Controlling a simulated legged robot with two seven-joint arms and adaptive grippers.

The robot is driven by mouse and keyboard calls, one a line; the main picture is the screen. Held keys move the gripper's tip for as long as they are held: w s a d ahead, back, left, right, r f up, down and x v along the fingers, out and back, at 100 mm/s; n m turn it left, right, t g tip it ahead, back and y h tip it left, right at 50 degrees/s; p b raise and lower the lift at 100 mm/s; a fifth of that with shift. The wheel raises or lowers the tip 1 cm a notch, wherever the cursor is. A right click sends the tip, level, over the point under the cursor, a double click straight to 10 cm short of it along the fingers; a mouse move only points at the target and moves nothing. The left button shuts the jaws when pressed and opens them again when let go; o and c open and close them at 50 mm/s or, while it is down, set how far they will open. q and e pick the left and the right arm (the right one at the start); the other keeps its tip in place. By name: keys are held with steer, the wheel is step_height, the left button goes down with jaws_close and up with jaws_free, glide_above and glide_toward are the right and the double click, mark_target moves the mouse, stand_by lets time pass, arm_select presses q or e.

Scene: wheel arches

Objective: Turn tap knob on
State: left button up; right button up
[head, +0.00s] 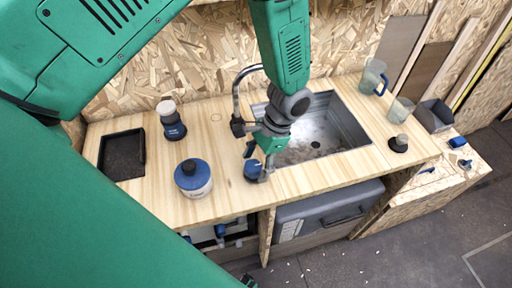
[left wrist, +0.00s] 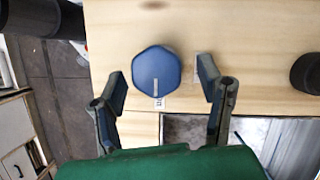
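The blue tap knob (head: 252,169) sits on the wooden counter near its front edge, left of the sink. In the left wrist view the knob (left wrist: 157,70) is a blue hexagonal cap with a pale line on top and a small label beside it. My left gripper (head: 259,163) points down at the knob. In the left wrist view its fingers (left wrist: 163,84) are spread, one on each side of the knob, with visible gaps. The tap (head: 238,105) has a curved metal spout and a dark base behind my gripper, which partly hides it. My right gripper is not in view.
The metal sink (head: 335,122) lies right of the gripper. A blue-lidded jar (head: 193,178), a blue-and-black grinder-like item (head: 172,122) and a black tray (head: 122,154) stand left. A clear jug (head: 373,77) and a small dark pot (head: 399,143) stand right.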

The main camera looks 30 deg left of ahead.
arm_select(q)
steer(key=shift+s, duration=0.1)
steer(key=v, duration=1.2)
steer(key=shift+f, duration=0.1)
